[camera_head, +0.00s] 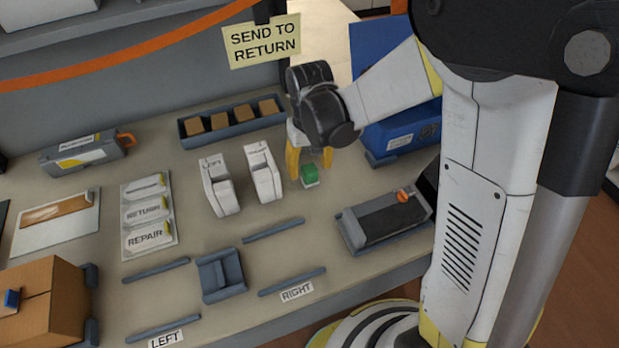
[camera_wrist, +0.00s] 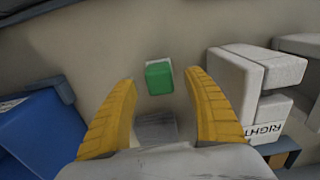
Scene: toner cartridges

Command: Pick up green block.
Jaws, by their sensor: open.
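The green block (camera_head: 310,175) is small, with a pale edge, and rests on the grey table. My gripper (camera_head: 309,166) is above it in the head view, pointing down with yellow fingers. In the wrist view the green block (camera_wrist: 159,78) shows beyond the fingertips, roughly midway between them. My gripper (camera_wrist: 160,88) is open there and holds nothing. The fingers look apart from the block on both sides. The exact height of the fingertips over the table is hard to tell.
White upright cartridges marked left (camera_head: 218,186) and right (camera_head: 263,172) stand just left of my gripper. A blue bin (camera_head: 385,135) stands behind right. A tray with brown blocks (camera_head: 203,141) lies behind left. A dark device with an orange knob (camera_head: 385,222) sits front right.

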